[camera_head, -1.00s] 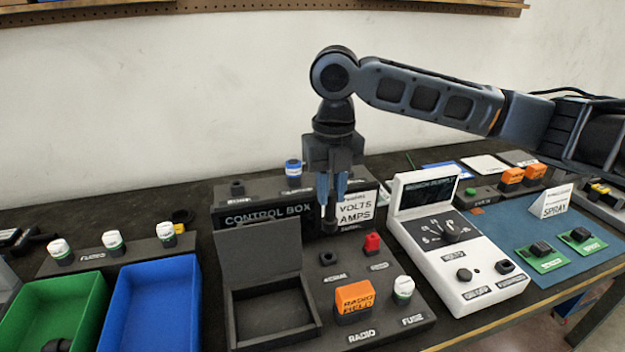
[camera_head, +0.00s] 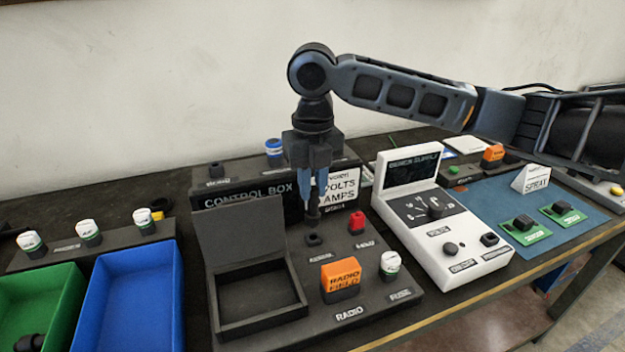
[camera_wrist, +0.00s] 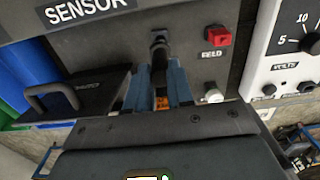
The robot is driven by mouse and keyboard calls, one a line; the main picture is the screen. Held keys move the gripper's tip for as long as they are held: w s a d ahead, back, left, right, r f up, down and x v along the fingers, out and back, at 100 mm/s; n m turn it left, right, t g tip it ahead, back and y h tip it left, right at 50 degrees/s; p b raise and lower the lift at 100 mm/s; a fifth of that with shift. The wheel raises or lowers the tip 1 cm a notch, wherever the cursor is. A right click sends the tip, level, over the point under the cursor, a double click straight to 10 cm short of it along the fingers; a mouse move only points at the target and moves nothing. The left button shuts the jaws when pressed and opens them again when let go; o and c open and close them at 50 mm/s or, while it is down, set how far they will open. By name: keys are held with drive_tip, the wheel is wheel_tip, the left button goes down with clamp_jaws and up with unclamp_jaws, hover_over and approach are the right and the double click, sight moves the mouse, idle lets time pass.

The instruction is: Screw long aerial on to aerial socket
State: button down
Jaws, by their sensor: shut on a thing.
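My gripper (camera_head: 313,192) points down over the control box panel, its blue fingers shut on a dark, thin aerial (camera_head: 313,212). The aerial hangs upright below the fingertips. The aerial socket (camera_head: 314,239), a small black round piece on the dark panel, is just below its lower end. A small gap seems to show between them, but contact is hard to judge. In the wrist view, the gripper (camera_wrist: 160,88) holds the dark aerial (camera_wrist: 158,48) between its fingers. The socket cannot be told apart from the aerial there.
A red block (camera_head: 356,222) stands right of the socket. An orange radio block (camera_head: 341,275) and a white fuse (camera_head: 390,264) are nearer. An open-lidded compartment (camera_head: 258,321) lies left. The control box sign (camera_head: 275,200) rises behind, and the white bench supply (camera_head: 455,240) stands right.

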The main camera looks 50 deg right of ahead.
sight(313, 200)
drive_tip(key=shift+f+b, duration=0.4)
drive_tip(key=shift+f, duration=0.5)
drive_tip(key=shift+f+b, duration=0.65)
drive_tip(key=shift+f, duration=0.4)
idle(1.0)
drive_tip(key=c, duration=0.9)
unclamp_jaws()
drive_tip(key=shift+r, duration=0.1)
wheel_tip(313, 200, up, 8)
drive_tip(key=shift+f, duration=0.1)
drive_tip(key=shift+a+f, duration=0.1)
